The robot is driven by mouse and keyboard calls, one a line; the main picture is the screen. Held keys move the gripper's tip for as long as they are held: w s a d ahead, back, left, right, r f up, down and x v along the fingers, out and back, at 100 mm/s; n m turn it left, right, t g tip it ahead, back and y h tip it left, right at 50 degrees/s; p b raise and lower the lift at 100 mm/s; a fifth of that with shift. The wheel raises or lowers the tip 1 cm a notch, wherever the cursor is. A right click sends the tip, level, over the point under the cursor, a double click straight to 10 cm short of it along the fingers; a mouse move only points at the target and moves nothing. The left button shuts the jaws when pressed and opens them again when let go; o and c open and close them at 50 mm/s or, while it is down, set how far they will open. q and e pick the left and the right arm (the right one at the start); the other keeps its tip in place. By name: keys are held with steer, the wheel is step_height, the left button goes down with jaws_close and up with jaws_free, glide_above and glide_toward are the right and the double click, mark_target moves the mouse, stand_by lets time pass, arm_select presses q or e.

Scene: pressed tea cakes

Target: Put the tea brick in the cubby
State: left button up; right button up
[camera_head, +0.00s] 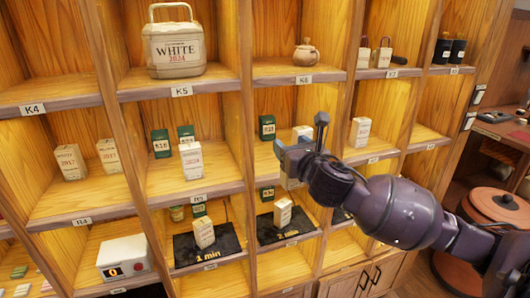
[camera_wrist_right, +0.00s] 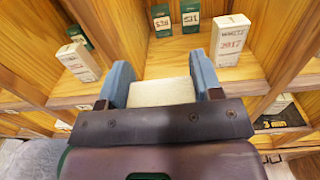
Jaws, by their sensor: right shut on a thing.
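The pale tea brick (camera_wrist_right: 162,92) is between the two blue fingers of my right gripper (camera_wrist_right: 160,85), which is shut on it. In the wrist view the brick is in front of the shelf edge, apart from the boxes behind. Its label is not visible. My left gripper is not in view.
The central cubby holds a green box (camera_head: 267,127) and a white box (camera_head: 302,132); the wrist view also shows them. A "WHITE 2024" container (camera_head: 173,46) stands above left. Dark pads (camera_head: 272,232) carrying white boxes are on the lower row. Wooden dividers bound each cubby.

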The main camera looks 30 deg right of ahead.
steer(key=f+x, duration=0.2)
steer(key=x, duration=0.7)
steer(key=d+f+x, duration=0.1)
steer(key=f+x, duration=0.1)
steer(key=x, duration=0.7)
steer(key=shift+s+h, duration=0.15)
steer(key=shift+h, duration=0.15)
steer(key=shift+f, duration=0.1)
steer(key=o, duration=1)
